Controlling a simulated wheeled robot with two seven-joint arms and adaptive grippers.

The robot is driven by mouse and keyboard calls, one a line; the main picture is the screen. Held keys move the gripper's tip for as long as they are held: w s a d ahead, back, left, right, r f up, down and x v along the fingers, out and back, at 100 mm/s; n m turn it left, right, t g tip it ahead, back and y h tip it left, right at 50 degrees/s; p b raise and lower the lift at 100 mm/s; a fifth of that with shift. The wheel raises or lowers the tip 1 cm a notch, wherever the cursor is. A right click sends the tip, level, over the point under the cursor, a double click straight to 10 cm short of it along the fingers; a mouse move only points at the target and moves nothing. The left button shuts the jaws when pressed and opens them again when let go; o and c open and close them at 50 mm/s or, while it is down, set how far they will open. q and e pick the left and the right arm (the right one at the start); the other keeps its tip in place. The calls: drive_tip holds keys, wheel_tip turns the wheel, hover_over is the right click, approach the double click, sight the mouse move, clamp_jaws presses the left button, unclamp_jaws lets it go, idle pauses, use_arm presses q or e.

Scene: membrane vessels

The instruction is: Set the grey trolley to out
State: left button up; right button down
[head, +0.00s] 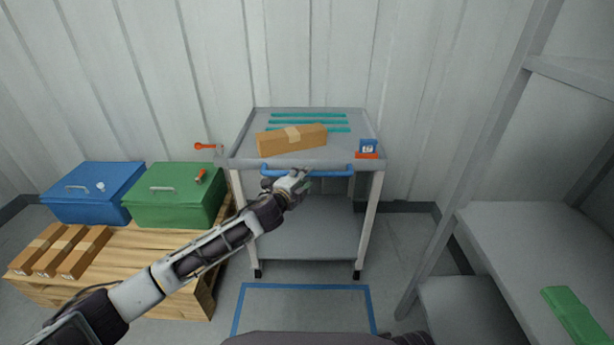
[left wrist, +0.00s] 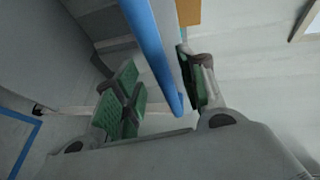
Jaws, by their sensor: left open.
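The grey trolley (head: 310,240) stands against the back wall, with a blue handle bar (head: 335,172) along its front edge. My left gripper (head: 300,182) is at the left-middle part of this bar. In the left wrist view the blue bar (left wrist: 150,45) runs between the green-padded fingers of my open left gripper (left wrist: 160,95), with a gap to the pads. A cardboard box (head: 292,139) and teal strips (head: 308,122) lie on the trolley's top. A blue outline (head: 305,287) is marked on the floor in front of the trolley. My right gripper does not show.
A wooden pallet (head: 150,265) at left bears a blue case (head: 95,190), a green case (head: 175,195) and several cardboard boxes (head: 62,250). A grey shelf rack (head: 510,240) with a green item (head: 573,315) stands at right. The floor inside the blue outline looks clear.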

use_arm(q)
drive_tip(key=shift+b+x, duration=0.3)
drive_tip(key=shift+x, duration=1.1)
drive_tip(key=shift+w+d+f, duration=0.1)
drive_tip(key=shift+w+d, duration=0.05)
drive_tip(key=shift+w, duration=0.2)
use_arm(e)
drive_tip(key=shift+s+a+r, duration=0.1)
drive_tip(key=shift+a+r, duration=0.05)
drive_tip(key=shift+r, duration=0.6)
use_arm(q)
drive_tip(key=shift+c, duration=0.5)
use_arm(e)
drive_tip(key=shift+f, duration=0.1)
use_arm(q)
drive_tip(key=c, duration=0.7)
clamp_jaws()
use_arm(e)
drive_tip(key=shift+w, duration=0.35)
